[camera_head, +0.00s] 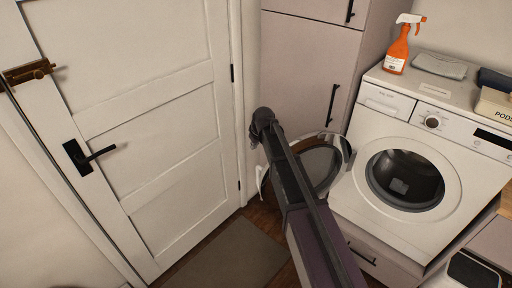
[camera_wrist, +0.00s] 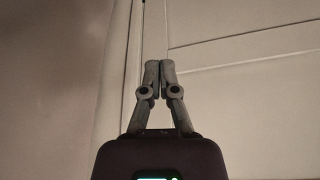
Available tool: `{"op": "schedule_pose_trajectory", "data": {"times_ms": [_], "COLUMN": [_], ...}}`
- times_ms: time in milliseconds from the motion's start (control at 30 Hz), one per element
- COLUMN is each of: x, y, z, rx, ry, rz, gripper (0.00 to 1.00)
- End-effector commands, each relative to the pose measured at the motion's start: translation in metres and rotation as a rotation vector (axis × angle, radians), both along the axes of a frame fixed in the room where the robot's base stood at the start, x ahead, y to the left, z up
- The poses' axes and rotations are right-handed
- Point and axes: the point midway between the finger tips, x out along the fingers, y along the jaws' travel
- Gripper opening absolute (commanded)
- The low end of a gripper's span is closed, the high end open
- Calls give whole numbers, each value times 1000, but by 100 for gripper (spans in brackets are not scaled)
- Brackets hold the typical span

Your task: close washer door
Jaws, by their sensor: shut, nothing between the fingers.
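The white washer (camera_head: 350,195) stands at the right in the head view, with its round drum opening (camera_head: 404,180) uncovered. The washer door (camera_head: 319,165), a round ring with dark glass, stands swung wide open to the left of the opening. My arm crosses in front of part of the door and hides some of it. My gripper (camera_head: 263,117) is at the upper left of the door in the picture; I cannot tell whether they touch. In the wrist view my gripper (camera_wrist: 159,65) has its fingertips together and holds nothing. The washer does not show in the wrist view.
A white room door (camera_head: 150,120) with a black handle (camera_head: 90,155) is shut at the left. A tall cabinet (camera_head: 305,65) stands behind my gripper. A mat (camera_head: 228,262) covers the floor.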

Motion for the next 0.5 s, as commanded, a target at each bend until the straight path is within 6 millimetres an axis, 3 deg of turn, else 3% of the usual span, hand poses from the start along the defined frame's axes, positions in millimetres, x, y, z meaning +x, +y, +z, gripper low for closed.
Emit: {"op": "schedule_pose_trajectory", "data": {"times_ms": [500], "x": [13], "y": [8], "z": [-43], "rx": [0], "ry": [0], "rz": [-1], "gripper": [0]}}
